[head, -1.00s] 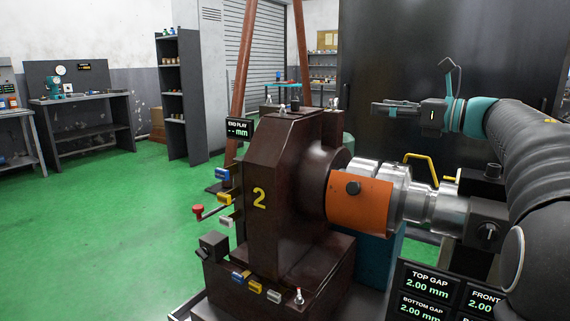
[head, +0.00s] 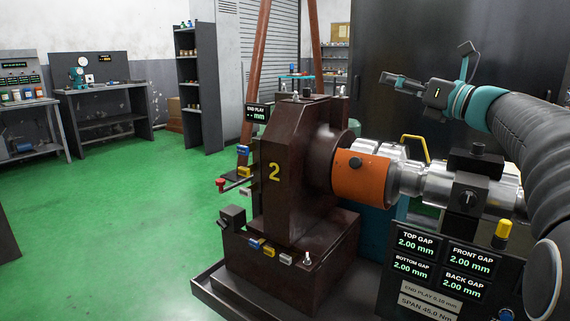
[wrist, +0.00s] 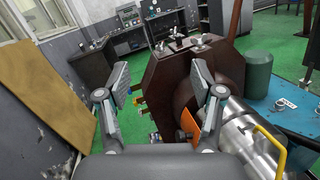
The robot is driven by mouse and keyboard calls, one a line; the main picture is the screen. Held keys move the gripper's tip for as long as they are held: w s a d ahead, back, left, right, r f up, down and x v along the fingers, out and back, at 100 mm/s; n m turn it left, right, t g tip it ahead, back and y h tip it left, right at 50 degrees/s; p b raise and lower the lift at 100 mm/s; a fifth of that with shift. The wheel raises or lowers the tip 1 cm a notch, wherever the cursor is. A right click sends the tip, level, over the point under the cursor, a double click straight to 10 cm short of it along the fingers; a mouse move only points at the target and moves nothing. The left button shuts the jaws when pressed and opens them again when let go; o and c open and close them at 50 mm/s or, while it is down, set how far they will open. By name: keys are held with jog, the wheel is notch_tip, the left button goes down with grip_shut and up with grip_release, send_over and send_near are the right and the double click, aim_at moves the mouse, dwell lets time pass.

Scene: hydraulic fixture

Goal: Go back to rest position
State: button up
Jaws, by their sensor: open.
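My gripper (head: 401,83) is at the upper right in the head view, raised above the shaft and pointing left. In the wrist view my gripper (wrist: 160,88) shows two grey fingers spread apart with nothing between them. The dark brown fixture marked 2 (head: 290,165) stands in the middle, and it also shows beyond the fingers in the wrist view (wrist: 165,80). An orange collar (head: 362,178) sits around the silver shaft (head: 408,180) on the fixture's right side. My gripper is apart from all of these.
Gap displays (head: 440,262) stand at the lower right. A dark cabinet wall (head: 400,45) is behind my arm. A shelf (head: 195,85) and a workbench (head: 103,95) stand at the back left. The green floor (head: 130,230) at the left is mostly clear. A brown board (wrist: 45,105) leans at left in the wrist view.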

jog(key=s+d+f+m+h, duration=0.1)
jog(key=s+f+m+h, duration=0.6)
jog(key=m, duration=0.9)
jog(key=s+f+m+h, duration=0.6)
jog(key=f+m+h, duration=0.25)
jog(key=m, duration=0.75)
jog(key=s+a+f+m+g+y, duration=0.1)
jog(key=s+a+f+m+g, duration=0.3)
jog(key=s+f, duration=0.6)
jog(key=s+a+f+m+g+y, duration=0.2)
jog(key=s+a+f+m+g, duration=0.3)
jog(key=s+f, duration=0.5)
notch_tip(320, 180, down, 2)
jog(key=shift+s+g, duration=0.25)
jog(key=shift+g, duration=0.05)
